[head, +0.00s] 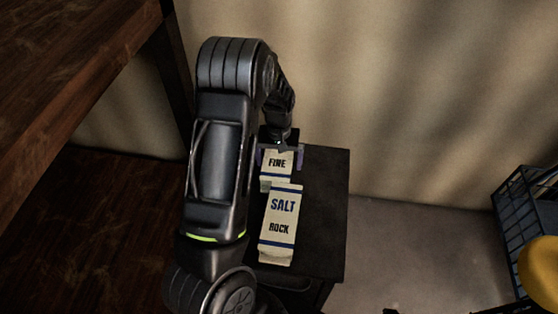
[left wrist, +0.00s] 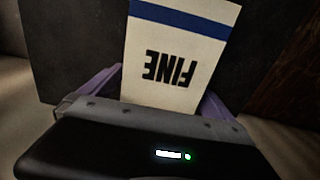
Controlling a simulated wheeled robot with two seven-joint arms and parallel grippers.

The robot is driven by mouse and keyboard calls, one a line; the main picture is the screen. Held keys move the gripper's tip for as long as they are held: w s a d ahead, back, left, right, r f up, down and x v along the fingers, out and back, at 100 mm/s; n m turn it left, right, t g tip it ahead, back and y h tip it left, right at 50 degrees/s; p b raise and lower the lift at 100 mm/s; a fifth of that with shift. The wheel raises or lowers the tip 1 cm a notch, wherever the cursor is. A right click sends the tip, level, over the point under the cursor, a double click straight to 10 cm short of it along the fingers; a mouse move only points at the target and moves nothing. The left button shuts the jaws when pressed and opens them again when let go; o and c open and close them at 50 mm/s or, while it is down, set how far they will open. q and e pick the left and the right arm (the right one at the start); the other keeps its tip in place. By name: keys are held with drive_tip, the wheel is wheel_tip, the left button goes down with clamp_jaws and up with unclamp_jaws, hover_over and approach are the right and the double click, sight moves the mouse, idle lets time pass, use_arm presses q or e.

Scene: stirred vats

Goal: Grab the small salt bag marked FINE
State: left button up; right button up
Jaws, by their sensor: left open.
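The small salt bag marked FINE (head: 277,164) is cream with a blue stripe and stands at the back of a small dark table (head: 327,205). In the left wrist view the FINE bag (left wrist: 178,55) appears upside down, between the purple fingers. My left gripper (head: 280,157) is open around the bag, one finger on each side; I cannot tell whether either finger touches it. A larger bag marked SALT ROCK (head: 281,225) is in front of the FINE bag and hides its lower part.
A wooden table or shelf (head: 70,75) fills the upper left. A dark wire basket (head: 522,215) with something yellow (head: 541,272) near it is at the right edge. The grey floor between is clear. A pale wall stands behind the dark table.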

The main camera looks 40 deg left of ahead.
use_arm(q)
drive_tip(key=c, duration=2.1)
